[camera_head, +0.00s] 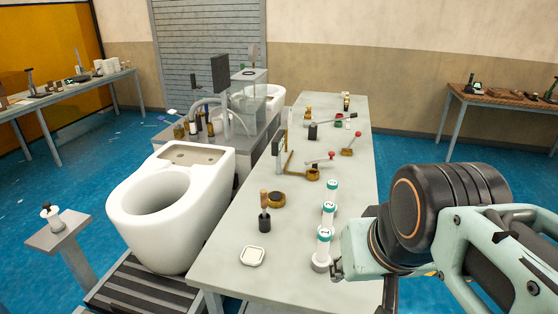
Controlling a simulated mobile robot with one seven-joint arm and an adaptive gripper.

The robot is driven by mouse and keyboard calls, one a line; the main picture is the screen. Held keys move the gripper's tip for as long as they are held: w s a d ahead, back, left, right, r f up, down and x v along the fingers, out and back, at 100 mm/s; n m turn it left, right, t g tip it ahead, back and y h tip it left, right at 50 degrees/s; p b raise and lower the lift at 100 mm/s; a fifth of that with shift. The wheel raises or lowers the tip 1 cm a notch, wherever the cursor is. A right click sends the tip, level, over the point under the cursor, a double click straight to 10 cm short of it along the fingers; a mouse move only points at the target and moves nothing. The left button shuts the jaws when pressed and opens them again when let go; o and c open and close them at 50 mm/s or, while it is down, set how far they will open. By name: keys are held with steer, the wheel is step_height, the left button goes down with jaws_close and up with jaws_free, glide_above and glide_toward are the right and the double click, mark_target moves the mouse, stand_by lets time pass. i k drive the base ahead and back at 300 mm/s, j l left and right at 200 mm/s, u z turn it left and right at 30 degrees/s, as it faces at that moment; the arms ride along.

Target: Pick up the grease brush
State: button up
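What looks like the grease brush (264,212) stands upright on the near part of the grey table (235,262). It has a wooden handle above a dark, wide lower end. A round brown and black tin (276,200) is just behind it. My gripper (336,268) is at the table's right front edge, to the right of the brush and apart from it. It is seen from behind and is small, so I cannot tell whether its fingers are open or shut.
Several white bottles with green marks (329,211) stand between the brush and my gripper. Red-knobbed brass valves (313,172) are farther back. A white toilet (168,205) stands on a conveyor (150,290) at left.

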mark_target(263, 193)
steer(key=i+j+z, duration=0.15)
steer(key=z, duration=0.3)
steer(key=i+j+z, duration=0.1)
steer(key=j+z, duration=0.35)
